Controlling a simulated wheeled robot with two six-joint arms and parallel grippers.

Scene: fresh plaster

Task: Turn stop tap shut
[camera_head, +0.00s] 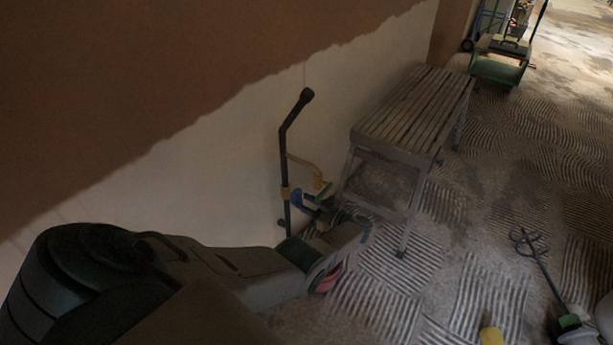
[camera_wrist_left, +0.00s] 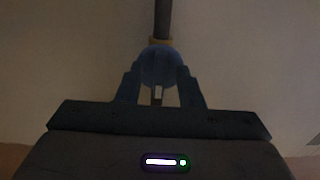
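The stop tap is on a dark upright pipe (camera_head: 284,160) against the wall. Its blue handle (camera_head: 297,197) shows low on the pipe, and in the left wrist view the rounded blue handle (camera_wrist_left: 158,62) is straight ahead, below the pipe and a brass-coloured fitting. My left gripper (camera_wrist_left: 158,82) has its two fingers apart, one at each side of the handle; I cannot tell whether they touch it. A small pale piece shows between the fingers. In the head view my left gripper (camera_head: 325,209) is low beside the pipe and partly hidden. My right gripper is not in view.
A slatted wooden bench (camera_head: 415,108) stands close to the right of the pipe. A mixing paddle (camera_head: 535,255) and a yellow object (camera_head: 491,336) are at lower right. A green trolley (camera_head: 499,70) is far back. A reddish item (camera_head: 328,280) is under my left arm.

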